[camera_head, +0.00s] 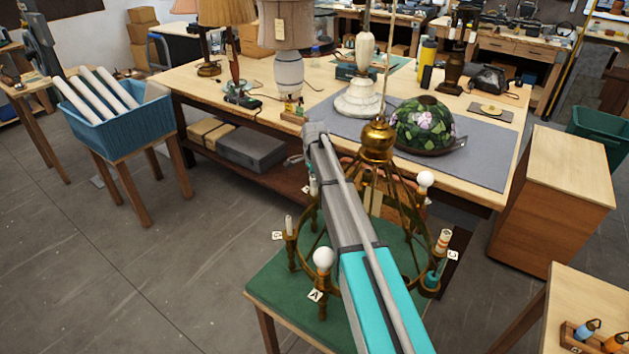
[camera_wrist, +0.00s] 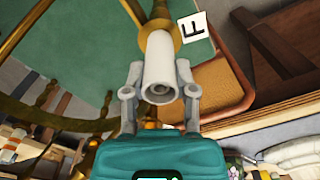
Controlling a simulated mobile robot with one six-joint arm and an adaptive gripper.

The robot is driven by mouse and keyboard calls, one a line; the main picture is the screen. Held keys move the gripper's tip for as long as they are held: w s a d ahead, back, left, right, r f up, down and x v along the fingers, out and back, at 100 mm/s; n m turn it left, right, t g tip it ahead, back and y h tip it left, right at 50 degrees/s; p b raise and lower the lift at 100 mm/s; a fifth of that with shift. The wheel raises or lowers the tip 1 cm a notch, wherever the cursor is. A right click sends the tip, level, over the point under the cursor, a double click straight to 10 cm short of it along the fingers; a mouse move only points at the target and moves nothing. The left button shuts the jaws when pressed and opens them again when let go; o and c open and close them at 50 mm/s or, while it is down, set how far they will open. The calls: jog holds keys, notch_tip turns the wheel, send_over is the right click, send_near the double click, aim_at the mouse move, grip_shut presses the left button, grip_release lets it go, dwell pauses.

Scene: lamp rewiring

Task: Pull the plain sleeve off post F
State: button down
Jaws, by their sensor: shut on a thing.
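In the wrist view a plain white sleeve (camera_wrist: 159,58) stands on the brass post beside the tag marked F (camera_wrist: 193,37). Its hollow end faces the camera, and its far end meets the brass cup. My gripper (camera_wrist: 160,74) is shut on the sleeve, one grey finger on each side. Whether the sleeve is fully seated I cannot tell. In the head view the brass chandelier (camera_head: 377,140) stands on a green-topped table (camera_head: 270,291). My arm crosses in front of it and hides much of its far left side, and my gripper cannot be made out clearly there.
White bulbs (camera_head: 323,258) stand on some chandelier arms; a patterned sleeve (camera_head: 443,241) is on post C. Behind is a workbench (camera_head: 205,88) with lamps and a floral glass shade (camera_head: 425,125). A blue bin (camera_head: 120,125) of white tubes stands left. Floor at left front is clear.

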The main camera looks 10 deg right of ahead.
jog(key=shift+r, duration=0.2)
jog(key=shift+r+p, duration=0.8)
jog(key=shift+p, duration=0.2)
jog(key=shift+r, duration=0.1)
notch_tip(320, 180, up, 8)
jog(key=p, duration=0.8)
dwell(0.4)
